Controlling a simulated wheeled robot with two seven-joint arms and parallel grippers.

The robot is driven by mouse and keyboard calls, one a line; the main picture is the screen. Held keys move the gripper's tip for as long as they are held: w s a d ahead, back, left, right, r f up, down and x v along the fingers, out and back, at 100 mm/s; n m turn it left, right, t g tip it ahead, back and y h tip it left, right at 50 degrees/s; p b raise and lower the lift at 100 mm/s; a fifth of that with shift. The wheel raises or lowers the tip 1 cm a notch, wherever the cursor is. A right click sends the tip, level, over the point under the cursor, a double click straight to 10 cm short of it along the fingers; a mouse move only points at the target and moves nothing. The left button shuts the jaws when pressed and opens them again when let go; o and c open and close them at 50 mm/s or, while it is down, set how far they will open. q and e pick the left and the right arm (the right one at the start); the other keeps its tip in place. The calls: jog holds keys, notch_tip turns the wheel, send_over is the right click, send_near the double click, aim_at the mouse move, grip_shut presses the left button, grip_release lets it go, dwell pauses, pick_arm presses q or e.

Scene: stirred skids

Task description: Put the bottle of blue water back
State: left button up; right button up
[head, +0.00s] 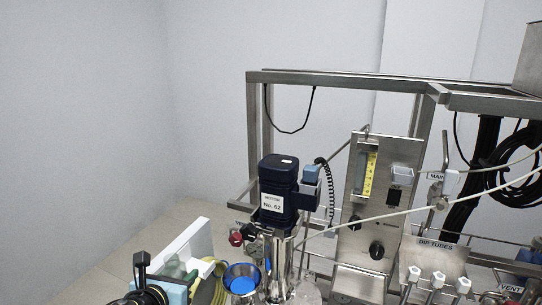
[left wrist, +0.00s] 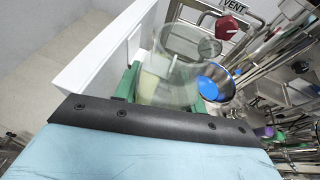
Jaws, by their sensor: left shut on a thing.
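My left gripper (head: 182,273) is low in the head view, beside a white panel. In the left wrist view its green fingers (left wrist: 128,82) are shut on a clear, see-through vessel (left wrist: 168,72), which looks like the bottle. The vessel looks tilted, and no blue shows clearly inside it; a pale tint shows low down. Blue liquid (head: 241,285) shows in a round metal-rimmed funnel or cup just right of the gripper; it also shows in the left wrist view (left wrist: 208,88). I cannot tell whether the vessel touches that cup. My right gripper is out of view.
A white open-sided box or panel (head: 190,243) stands close behind the left gripper. A dark blue stirrer motor (head: 278,187) rises to the right. A steel panel with gauge and knobs (head: 372,205), tubes and a metal frame (head: 340,77) fill the right side. The left floor is clear.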

pick_arm(q)
jog(key=s+d+f+n+y+b, duration=0.1)
jog(key=s+d+f+b, duration=0.1)
jog(key=s+f+b, duration=0.7)
jog(key=f+b, duration=0.1)
jog(key=b, duration=0.4)
jog(key=shift+s+d+y, duration=0.2)
jog(key=shift+s+y, duration=0.05)
jog(key=shift+y, duration=0.05)
jog(key=shift+w+r, duration=0.1)
